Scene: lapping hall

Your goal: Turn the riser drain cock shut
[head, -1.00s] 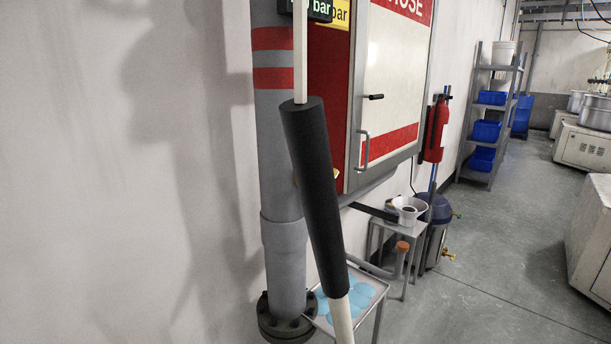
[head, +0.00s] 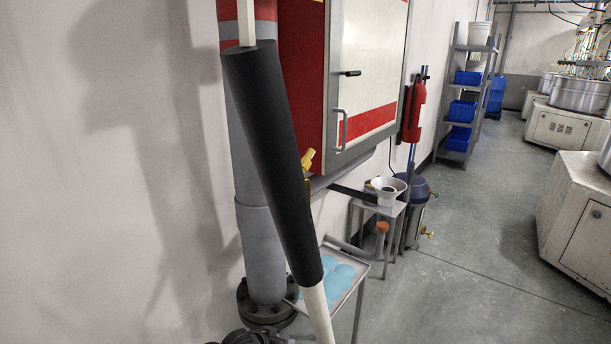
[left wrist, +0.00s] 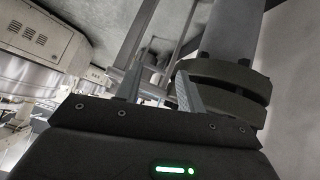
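The grey riser pipe (head: 262,240) with red bands stands against the wall in the head view, bolted to a dark flange at the floor. A small brass cock with a yellow lever (head: 307,160) shows beside the riser, partly hidden behind a black sleeve on a white pole; its exact setting is hard to tell. In the left wrist view, my left gripper (left wrist: 160,88) has its two fingers apart with nothing held between them. A pipe flange (left wrist: 225,85) is close beyond and beside the right-hand finger. My right gripper is not in view.
The white pole with the black sleeve (head: 272,160) crosses the foreground. A red and white hose cabinet (head: 362,75) hangs right of the riser. Below are a tray stand (head: 357,287) with blue patches and a small table with a white bowl. Open floor (head: 460,270) lies right.

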